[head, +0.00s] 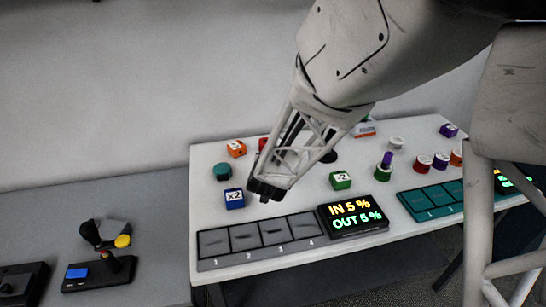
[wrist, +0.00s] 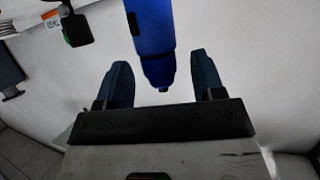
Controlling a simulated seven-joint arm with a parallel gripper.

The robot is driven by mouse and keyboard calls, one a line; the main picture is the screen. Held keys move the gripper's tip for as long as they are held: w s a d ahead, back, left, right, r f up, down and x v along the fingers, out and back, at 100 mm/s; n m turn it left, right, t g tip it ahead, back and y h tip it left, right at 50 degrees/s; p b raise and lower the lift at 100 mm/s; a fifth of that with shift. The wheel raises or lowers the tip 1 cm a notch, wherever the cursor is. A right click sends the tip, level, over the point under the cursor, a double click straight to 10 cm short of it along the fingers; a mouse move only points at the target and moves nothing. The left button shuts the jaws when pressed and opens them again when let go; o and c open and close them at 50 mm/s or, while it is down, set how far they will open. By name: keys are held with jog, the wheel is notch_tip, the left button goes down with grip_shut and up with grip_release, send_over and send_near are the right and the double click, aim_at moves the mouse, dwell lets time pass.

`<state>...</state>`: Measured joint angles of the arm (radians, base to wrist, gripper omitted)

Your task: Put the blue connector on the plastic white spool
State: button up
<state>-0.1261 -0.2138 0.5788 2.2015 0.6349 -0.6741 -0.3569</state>
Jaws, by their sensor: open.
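My gripper (head: 268,190) is open and hangs over the left part of the white table, just right of a blue cube marked x2. In the wrist view a long blue piece with a narrowed end, which looks like the blue connector (wrist: 152,40), reaches down from the top edge. Its tip lies between my two separated fingers (wrist: 160,65) in the picture; I cannot tell whether they touch it. The connector is not clear in the head view, where my gripper may hide it. A small white spool (head: 396,142) stands at the back right of the table.
The blue x2 cube (head: 235,198), teal spool (head: 222,172), orange cube (head: 236,148) and green cube (head: 340,180) surround my gripper. A purple piece (head: 387,159) stands on a green spool near the white spool. Grey numbered tray (head: 262,258) and display (head: 352,215) line the front.

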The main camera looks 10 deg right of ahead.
jog(key=v, duration=0.8)
jog(key=shift+s+r, duration=0.2)
jog(key=shift+s, duration=0.15)
jog(key=shift+a, duration=0.1)
dwell(0.3)
jog(key=s+a+r+n+g+y, duration=0.25)
jog(key=s+r+g+y, duration=0.2)
jog(key=s+r, duration=0.35)
jog(key=s+d+r+g, duration=0.2)
jog(key=s+d+g, duration=0.1)
jog(key=s, duration=0.5)
jog(key=s+d+r+g, duration=0.1)
jog(key=s+d+g, duration=0.2)
jog(key=s, duration=0.6)
jog(key=shift+s+d+r+h, duration=0.25)
jog(key=shift+d+r+h, duration=0.05)
jog(key=shift+r+h, duration=0.15)
jog(key=shift+n, duration=0.25)
